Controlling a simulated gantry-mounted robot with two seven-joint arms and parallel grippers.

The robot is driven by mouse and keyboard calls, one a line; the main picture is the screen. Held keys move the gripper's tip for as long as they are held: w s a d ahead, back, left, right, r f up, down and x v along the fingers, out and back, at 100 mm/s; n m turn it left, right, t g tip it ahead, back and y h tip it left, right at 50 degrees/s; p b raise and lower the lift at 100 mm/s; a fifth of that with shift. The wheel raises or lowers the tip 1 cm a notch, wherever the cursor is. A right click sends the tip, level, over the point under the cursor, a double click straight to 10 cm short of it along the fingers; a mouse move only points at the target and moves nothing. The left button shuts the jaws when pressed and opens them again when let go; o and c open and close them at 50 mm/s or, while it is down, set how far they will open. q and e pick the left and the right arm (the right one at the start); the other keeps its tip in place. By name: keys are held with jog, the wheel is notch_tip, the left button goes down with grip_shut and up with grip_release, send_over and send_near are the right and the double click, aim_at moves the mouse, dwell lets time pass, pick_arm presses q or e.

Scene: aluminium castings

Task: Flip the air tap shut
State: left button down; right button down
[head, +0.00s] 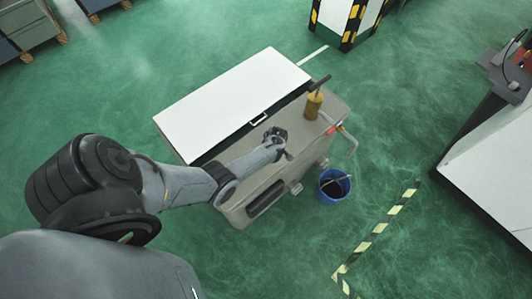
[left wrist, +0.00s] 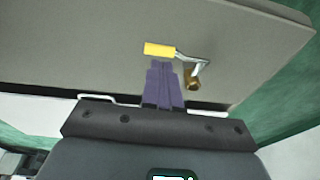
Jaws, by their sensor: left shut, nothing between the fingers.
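The air tap (left wrist: 193,80) shows in the left wrist view as a brass body with a bent metal lever ending in a yellow grip (left wrist: 160,49). It sits by the grey-beige surface of the cabinet. My left gripper (left wrist: 165,64) is shut and empty. Its purple fingers point at the yellow grip from below, with the tips close under it; whether they touch I cannot tell. In the head view my left gripper (head: 278,135) is over the cabinet (head: 236,208), and I cannot make out the tap clearly there. My right gripper is not in view.
A white lid (head: 232,95) with a handle (head: 259,118) covers the cabinet's back. A yellow-brown container (head: 313,105) stands at its right end, near a bent pipe (head: 348,140). A blue bucket (head: 333,188) stands on the floor beside it.

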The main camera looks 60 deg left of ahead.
pick_arm(q)
jog(key=p+v, duration=0.2)
jog(key=v, duration=0.7)
jog(key=shift+s+r, duration=0.2)
jog(key=s+d+r+m+p, duration=0.25)
jog(key=s+p, duration=0.35)
jog(key=s, duration=1)
jog(key=d+r+m+t+p, duration=0.1)
jog(key=d+r+m, duration=0.5)
jog(key=r, duration=0.3)
jog(key=d+r+m+t+h+p, duration=0.1)
jog(key=d+r+m+t, duration=0.1)
jog(key=d+r+m, duration=0.5)
jog(key=d+r+m+t+h+p, duration=0.1)
jog(key=d+r+m, duration=0.5)
jog(key=r, duration=0.6)
jog(key=shift+w+d+r+t, duration=0.3)
jog(key=shift+w+d+r, duration=0.1)
jog(key=shift+w, duration=0.05)
